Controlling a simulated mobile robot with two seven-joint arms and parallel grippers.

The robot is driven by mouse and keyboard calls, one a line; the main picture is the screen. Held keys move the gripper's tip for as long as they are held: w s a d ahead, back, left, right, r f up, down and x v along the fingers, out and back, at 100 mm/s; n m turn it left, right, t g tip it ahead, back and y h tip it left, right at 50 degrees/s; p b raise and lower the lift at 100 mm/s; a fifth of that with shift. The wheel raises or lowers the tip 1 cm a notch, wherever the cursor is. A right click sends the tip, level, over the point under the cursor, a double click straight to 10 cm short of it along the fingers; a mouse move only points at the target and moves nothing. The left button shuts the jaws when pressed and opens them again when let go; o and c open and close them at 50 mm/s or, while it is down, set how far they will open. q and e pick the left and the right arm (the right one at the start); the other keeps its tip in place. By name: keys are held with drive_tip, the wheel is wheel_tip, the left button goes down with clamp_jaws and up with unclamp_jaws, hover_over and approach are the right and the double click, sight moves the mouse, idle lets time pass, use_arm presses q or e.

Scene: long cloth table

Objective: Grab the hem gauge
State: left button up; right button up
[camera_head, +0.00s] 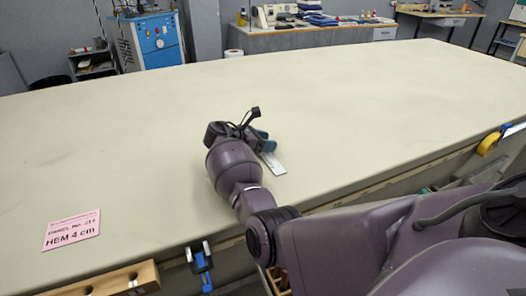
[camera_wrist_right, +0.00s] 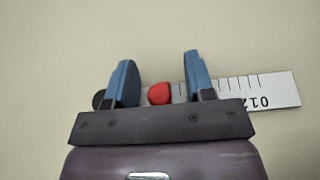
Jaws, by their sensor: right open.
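The hem gauge (camera_head: 272,163) is a pale flat ruler lying on the cloth table, partly hidden by my right gripper (camera_head: 262,140) in the head view. In the right wrist view the hem gauge (camera_wrist_right: 270,90) runs across the picture, with black marks and upside-down digits at its right end. Its red slider (camera_wrist_right: 159,93) shows between the two blue fingers of my right gripper (camera_wrist_right: 158,60). A dark rounded end sticks out left of the left finger. The fingers stand apart, over the gauge; contact cannot be told. My left gripper is not in view.
The long cloth table (camera_head: 350,100) is mostly bare around the gripper. A pink card reading "HEM 4 cm" (camera_head: 72,230) lies at the front left. A blue clamp (camera_head: 201,265) and a yellow tape roll (camera_head: 489,143) sit at the front edge.

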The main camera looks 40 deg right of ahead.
drive_tip(key=shift+d, duration=0.1)
drive_tip(key=shift+c, duration=0.3)
drive_tip(key=c, duration=0.7)
clamp_jaws()
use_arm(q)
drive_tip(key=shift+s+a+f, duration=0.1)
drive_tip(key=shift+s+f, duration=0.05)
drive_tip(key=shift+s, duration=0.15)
use_arm(e)
drive_tip(key=shift+r, duration=0.1)
drive_tip(key=shift+r, duration=0.35)
use_arm(q)
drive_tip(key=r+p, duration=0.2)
drive_tip(key=p, duration=0.1)
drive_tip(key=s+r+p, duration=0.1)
drive_tip(key=p, duration=0.1)
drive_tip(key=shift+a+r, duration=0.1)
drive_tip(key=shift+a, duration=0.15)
use_arm(e)
wheel_tip(320, 180, up, 19)
